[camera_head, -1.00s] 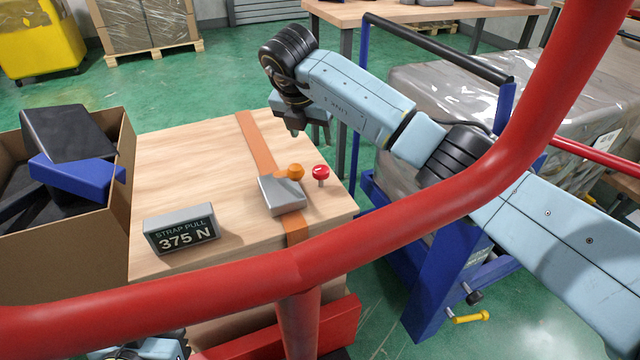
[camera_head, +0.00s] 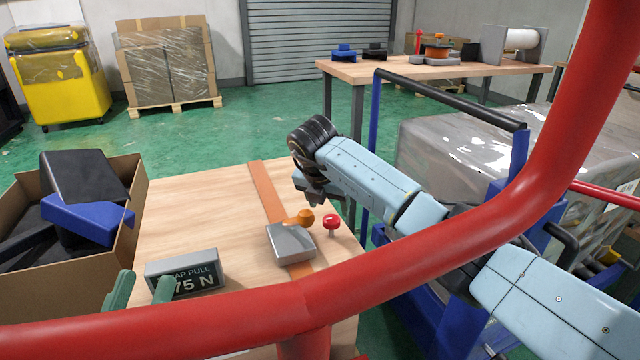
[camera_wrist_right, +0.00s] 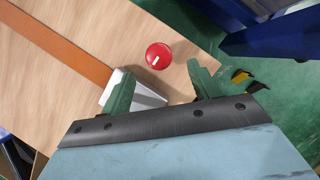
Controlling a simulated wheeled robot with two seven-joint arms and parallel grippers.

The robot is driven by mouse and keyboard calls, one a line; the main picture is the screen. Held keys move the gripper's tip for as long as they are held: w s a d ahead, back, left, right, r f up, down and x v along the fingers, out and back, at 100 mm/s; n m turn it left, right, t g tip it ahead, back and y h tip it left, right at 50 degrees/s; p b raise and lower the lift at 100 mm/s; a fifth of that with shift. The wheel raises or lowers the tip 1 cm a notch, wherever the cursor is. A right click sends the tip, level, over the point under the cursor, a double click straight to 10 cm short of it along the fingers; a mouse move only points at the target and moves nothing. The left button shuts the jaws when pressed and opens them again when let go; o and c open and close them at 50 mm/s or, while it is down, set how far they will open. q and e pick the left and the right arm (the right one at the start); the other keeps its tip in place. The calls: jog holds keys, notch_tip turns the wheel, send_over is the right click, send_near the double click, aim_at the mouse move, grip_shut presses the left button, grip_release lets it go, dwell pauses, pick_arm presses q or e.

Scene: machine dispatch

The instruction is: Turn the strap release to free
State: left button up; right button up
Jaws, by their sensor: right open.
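A red knob (camera_head: 331,222) with a white mark on top stands on the wooden-topped box (camera_head: 190,225), near its right edge. The right wrist view shows the knob (camera_wrist_right: 158,56) just beyond and between my open right fingertips (camera_wrist_right: 162,84), with nothing held. In the head view my right gripper (camera_head: 314,200) hangs over the box behind the knob, its fingers partly hidden. A grey strap block (camera_head: 290,243) with an orange-knobbed lever (camera_head: 303,217) sits on the orange strap (camera_head: 268,190), left of the red knob. My left gripper (camera_head: 141,288) is open and empty before the display.
The grey display (camera_head: 185,274) is partly covered by my left fingers; "PULL" and "75 N" are readable. A carton (camera_head: 128,225) with black and blue items stands left. A red rail (camera_head: 200,312) crosses in front. A wrapped load (camera_head: 430,150) on a blue cart stands right.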

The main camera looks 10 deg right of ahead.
aim_at(333, 219)
jog(key=b+x, duration=0.1)
jog(key=x, duration=0.3)
jog(key=shift+s+b, duration=0.1)
jog(key=shift+b, duration=0.25)
pick_arm(q)
jog(key=shift+s+a+r+t+h+b, duration=0.2)
jog(key=shift+s+r+t, duration=0.45)
jog(key=shift+t, duration=0.35)
jog(key=shift+s+a+r+t+h+b, duration=0.2)
jog(key=shift+s+r+t, duration=0.2)
jog(key=shift+s+t, duration=0.45)
pick_arm(e)
jog(key=shift+w+d+f, duration=0.15)
jog(key=shift+w+f, duration=0.15)
jog(key=shift+f, duration=0.35)
pick_arm(q)
jog(key=shift+w, duration=0.15)
pick_arm(e)
jog(key=c, duration=1)
pick_arm(q)
jog(key=shift+w+d, duration=0.1)
pick_arm(e)
jog(key=shift+d, duration=0.1)
